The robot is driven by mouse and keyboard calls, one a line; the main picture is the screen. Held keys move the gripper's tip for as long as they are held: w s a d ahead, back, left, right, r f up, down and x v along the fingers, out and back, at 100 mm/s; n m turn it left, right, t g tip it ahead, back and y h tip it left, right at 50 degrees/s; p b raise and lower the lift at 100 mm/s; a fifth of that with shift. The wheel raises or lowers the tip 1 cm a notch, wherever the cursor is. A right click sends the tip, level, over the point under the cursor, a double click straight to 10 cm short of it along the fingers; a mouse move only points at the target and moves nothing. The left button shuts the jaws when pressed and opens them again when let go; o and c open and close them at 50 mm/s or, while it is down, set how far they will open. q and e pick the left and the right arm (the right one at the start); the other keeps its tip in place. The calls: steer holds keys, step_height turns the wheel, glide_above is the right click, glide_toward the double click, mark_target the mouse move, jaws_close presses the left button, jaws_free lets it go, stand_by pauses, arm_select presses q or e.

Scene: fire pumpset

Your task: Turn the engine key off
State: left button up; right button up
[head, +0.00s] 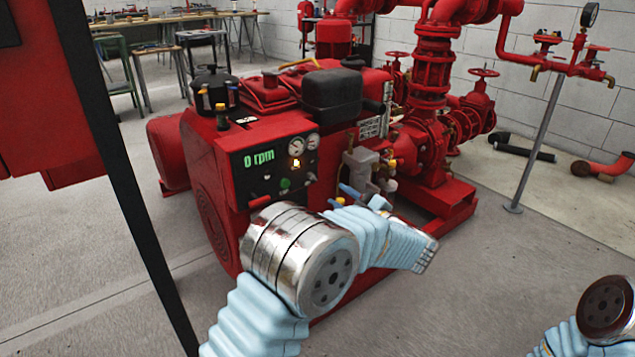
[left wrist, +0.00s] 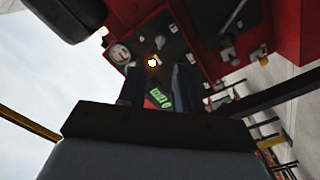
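The red engine's black control panel (head: 285,170) has a green "0 rpm" display (head: 258,158) and a small bright spot with an orange glow (head: 297,163). The glow and panel also show in the left wrist view (left wrist: 153,62). I cannot clearly make out the engine key; it may be among the small panel parts near the glow. My left gripper (head: 364,197) is to the right of the panel in the head view, apparently in front of it. In the left wrist view its two dark fingers (left wrist: 160,86) are apart, with nothing visible between them. My right gripper is out of view.
Two round gauges (head: 304,144), a green button (head: 285,183) and a red handle (head: 260,201) are on the panel. Red pipes and valves (head: 432,100) stand behind right. A dark post (head: 125,180) is at left.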

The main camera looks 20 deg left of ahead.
mark_target(315, 179)
arm_select(q)
steer(key=x, duration=1)
jaws_close()
